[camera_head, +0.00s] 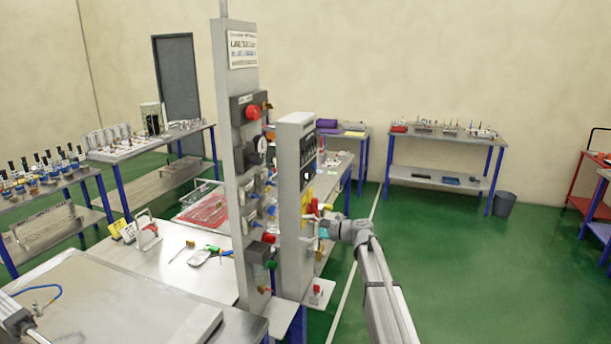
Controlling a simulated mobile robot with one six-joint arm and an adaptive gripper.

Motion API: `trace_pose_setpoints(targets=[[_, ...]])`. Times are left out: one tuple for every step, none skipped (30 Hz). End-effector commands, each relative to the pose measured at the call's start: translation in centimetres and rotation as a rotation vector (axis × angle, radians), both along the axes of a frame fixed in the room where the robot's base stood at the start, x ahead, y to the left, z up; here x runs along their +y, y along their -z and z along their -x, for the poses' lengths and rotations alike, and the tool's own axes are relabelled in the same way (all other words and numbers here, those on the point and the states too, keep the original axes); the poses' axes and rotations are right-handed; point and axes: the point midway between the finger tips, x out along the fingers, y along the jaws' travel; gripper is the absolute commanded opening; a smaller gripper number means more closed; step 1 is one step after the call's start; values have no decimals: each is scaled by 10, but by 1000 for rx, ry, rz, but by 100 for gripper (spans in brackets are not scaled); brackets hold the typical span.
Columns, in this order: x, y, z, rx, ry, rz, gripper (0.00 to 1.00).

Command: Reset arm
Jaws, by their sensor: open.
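My arm (383,285) reaches up from the lower right toward the grey control column (295,180) in the middle. Its wrist (350,230) is bent to the left. My gripper (322,228) is open at the column's right side, close to red and yellow parts (308,203) mounted there. The fingers are small and partly merge with these parts, so I cannot tell whether they touch. I see nothing held between them.
A taller panel post (240,170) with a red button (252,112) stands left of the column. A workbench (165,265) with tools extends left. Green floor (450,260) on the right is open. Side tables (440,137) line the back wall.

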Motion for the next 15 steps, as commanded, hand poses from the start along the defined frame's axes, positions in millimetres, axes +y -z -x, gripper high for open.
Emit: trace_pose_setpoints(targets=[[0,10,16,-17,-13,48,83],[-1,16,24,-30,-22,82,83],[-2,25,34,-48,-35,130,83],[-2,32,43,-63,-46,169,83],[-4,39,52,-77,-59,209,83],[-6,49,63,-96,-76,265,83],[-8,57,72,-111,-91,307,83],[-10,64,82,-125,-106,349,83],[-13,74,94,-143,-128,405,83],[-16,81,103,-157,-144,447,83],[-19,88,112,-169,-161,488,83],[-23,98,124,-185,-186,544,83],[-27,104,133,-197,-204,584,83],[-31,111,141,-208,-223,624,83],[-36,120,153,-221,-249,679,83]])
